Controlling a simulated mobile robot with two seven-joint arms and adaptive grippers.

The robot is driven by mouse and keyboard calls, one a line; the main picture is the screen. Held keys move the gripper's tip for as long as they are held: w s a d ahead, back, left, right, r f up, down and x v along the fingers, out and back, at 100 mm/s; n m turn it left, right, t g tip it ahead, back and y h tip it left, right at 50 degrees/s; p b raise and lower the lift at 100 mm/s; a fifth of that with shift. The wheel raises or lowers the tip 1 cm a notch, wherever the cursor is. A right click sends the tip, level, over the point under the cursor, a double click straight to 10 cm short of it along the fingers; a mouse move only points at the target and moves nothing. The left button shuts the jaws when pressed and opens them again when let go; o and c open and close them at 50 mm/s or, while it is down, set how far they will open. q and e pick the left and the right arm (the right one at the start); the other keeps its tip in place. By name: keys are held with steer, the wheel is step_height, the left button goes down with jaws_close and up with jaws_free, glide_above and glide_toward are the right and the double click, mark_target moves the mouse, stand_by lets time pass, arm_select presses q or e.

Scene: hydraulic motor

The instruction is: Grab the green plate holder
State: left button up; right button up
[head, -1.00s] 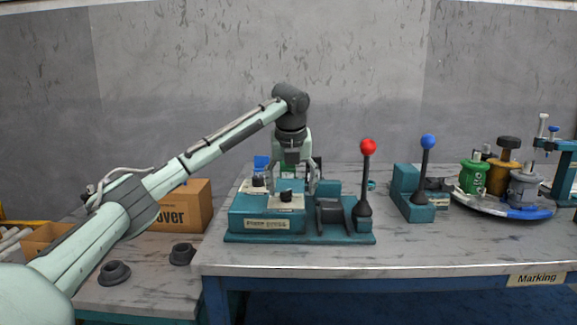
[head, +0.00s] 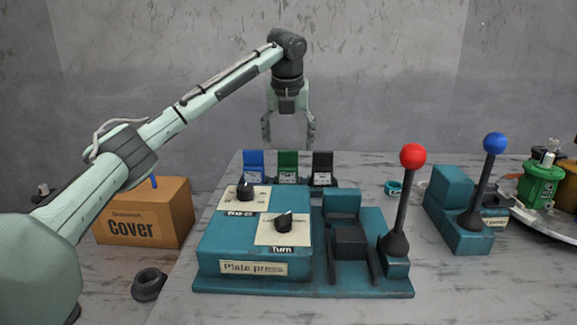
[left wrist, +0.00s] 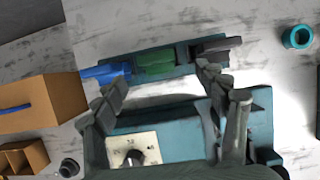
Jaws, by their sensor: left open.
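The green plate holder (head: 288,166) stands between a blue holder (head: 253,164) and a black holder (head: 322,167), in a row behind the plate press. My left gripper (head: 289,136) is open and empty, pointing down above the green holder in the head view. In the left wrist view the green holder (left wrist: 154,64) shows beyond the gap between the spread fingers of my left gripper (left wrist: 163,80), and nothing is between them. The fingers appear apart from the holder. My right gripper is not in view.
The teal plate press (head: 213,245) with two knobs stands in front of the holders. A red-knobbed lever (head: 405,200) and a blue-knobbed lever (head: 484,185) rise to the right. A cover box (head: 145,215) is at left. A small teal ring (head: 393,188) lies right of the holders.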

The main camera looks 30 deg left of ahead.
mark_target(288, 159)
arm_select(q)
steer(key=x, duration=0.6)
steer(key=shift+s+a+f, duration=0.15)
steer(key=shift+a+f, duration=0.05)
steer(key=shift+f, duration=0.05)
steer(key=shift+w+a+f, duration=0.1)
steer(key=shift+w+f, duration=0.15)
steer(key=shift+f, duration=0.2)
steer(key=shift+c, duration=0.7)
steer(key=c, duration=1)
steer(key=shift+c, duration=0.6)
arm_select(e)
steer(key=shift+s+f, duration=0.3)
arm_select(q)
steer(key=shift+r, duration=0.1)
